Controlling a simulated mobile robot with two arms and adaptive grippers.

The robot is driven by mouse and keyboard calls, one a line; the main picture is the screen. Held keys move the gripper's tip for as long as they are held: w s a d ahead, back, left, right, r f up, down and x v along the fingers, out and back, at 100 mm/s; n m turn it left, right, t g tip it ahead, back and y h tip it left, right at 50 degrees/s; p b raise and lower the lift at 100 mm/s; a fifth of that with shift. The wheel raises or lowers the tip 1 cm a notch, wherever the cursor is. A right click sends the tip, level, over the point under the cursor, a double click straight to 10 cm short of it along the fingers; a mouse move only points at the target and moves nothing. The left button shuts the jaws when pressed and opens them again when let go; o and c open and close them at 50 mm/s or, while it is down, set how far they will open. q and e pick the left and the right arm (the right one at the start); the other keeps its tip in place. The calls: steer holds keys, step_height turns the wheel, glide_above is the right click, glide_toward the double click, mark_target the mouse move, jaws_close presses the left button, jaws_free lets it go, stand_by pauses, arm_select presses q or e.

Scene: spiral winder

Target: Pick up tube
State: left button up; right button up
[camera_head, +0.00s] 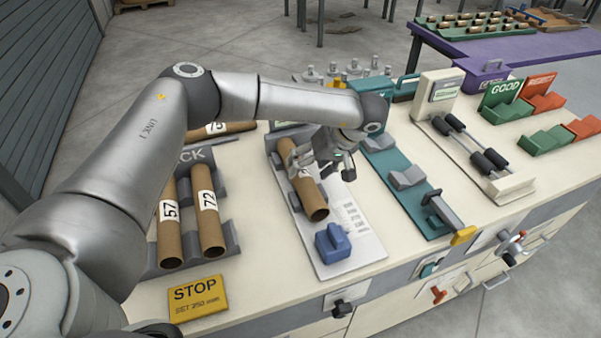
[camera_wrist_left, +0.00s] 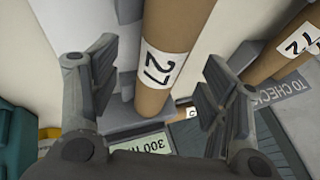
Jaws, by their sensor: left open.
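A brown cardboard tube (camera_head: 316,204) lies tilted in the picture on a white board with a scale, in the middle of the bench. In the left wrist view this tube (camera_wrist_left: 176,28) bears a white label that seems to read 27. My left gripper (camera_head: 328,168) is over the tube's middle, just right of it in the head view. In the left wrist view the open fingers (camera_wrist_left: 155,85) stand on either side of the tube, with gaps visible; whether they are level with it I cannot tell. Part of the tube is hidden behind the gripper. My right gripper is not in view.
Two tubes (camera_head: 208,225) lie in a grey rack on the left, another (camera_head: 225,129) behind. A blue block (camera_head: 332,243) sits at the board's near end. A teal fixture (camera_head: 405,185) and roller stand (camera_head: 470,145) are on the right. A yellow STOP sign (camera_head: 197,297) lies in front.

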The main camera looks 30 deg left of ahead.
mark_target(305, 170)
arm_select(q)
steer(key=x, duration=0.3)
steer(key=shift+s+a+f, duration=0.1)
steer(key=shift+a+f, duration=0.05)
steer(key=shift+a, duration=0.1)
steer(key=shift+d, duration=0.1)
steer(key=c, duration=1.1)
